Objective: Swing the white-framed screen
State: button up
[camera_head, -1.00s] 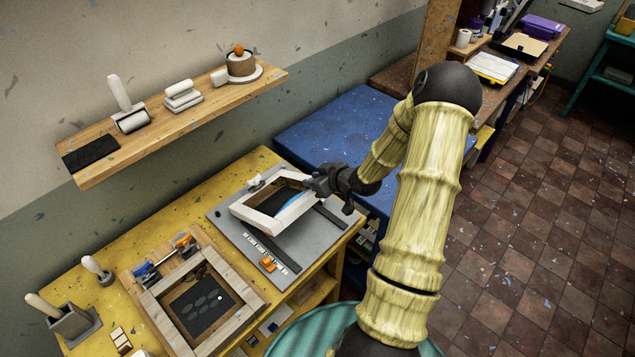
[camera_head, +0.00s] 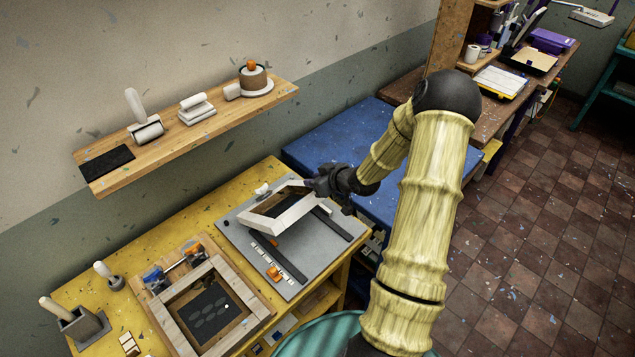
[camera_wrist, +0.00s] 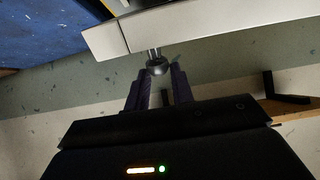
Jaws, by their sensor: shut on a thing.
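The white-framed screen (camera_head: 290,218) is tilted above a grey base board (camera_head: 258,252) on the yellow table, its right side raised. My gripper (camera_head: 322,184) is at the frame's raised right corner in the head view. In the wrist view my gripper (camera_wrist: 158,82) is shut on a small round metal knob (camera_wrist: 158,65) that stands out from the white frame (camera_wrist: 165,27) on a short stem. The hinge side of the screen is small and partly unclear in the head view.
A wooden-framed screen (camera_head: 178,300) lies at the table's near end, with clamps at its far edge. A blue surface (camera_head: 335,135) lies behind the table.

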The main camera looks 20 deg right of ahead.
jog(key=shift+w+a+r, duration=0.1)
jog(key=shift+w+r, duration=0.25)
jog(key=shift+r, duration=0.05)
grip_shut()
jog(key=shift+w+a+r+p, duration=0.25)
jog(key=shift+w+r+p, duration=0.25)
jog(key=shift+w, duration=0.15)
jog(key=shift+w+a+r+p, duration=0.25)
jog(key=shift+w+r+p, duration=0.2)
jog(key=shift+w, duration=0.15)
jog(key=shift+w+a+r+p, duration=0.25)
jog(key=shift+w+r+p, duration=0.2)
jog(key=shift+w, duration=0.2)
jog(key=shift+r, duration=0.1)
jog(key=w+a+r+p, duration=0.2)
jog(key=w+r+p, duration=0.1)
jog(key=w+r, duration=0.1)
jog(key=shift+w+r+p, duration=0.15)
jog(key=shift+w+p, duration=0.2)
jog(key=shift+w, duration=0.45)
jog(key=shift+o, duration=1.6)
grip_release()
jog(key=shift+s, duration=0.1)
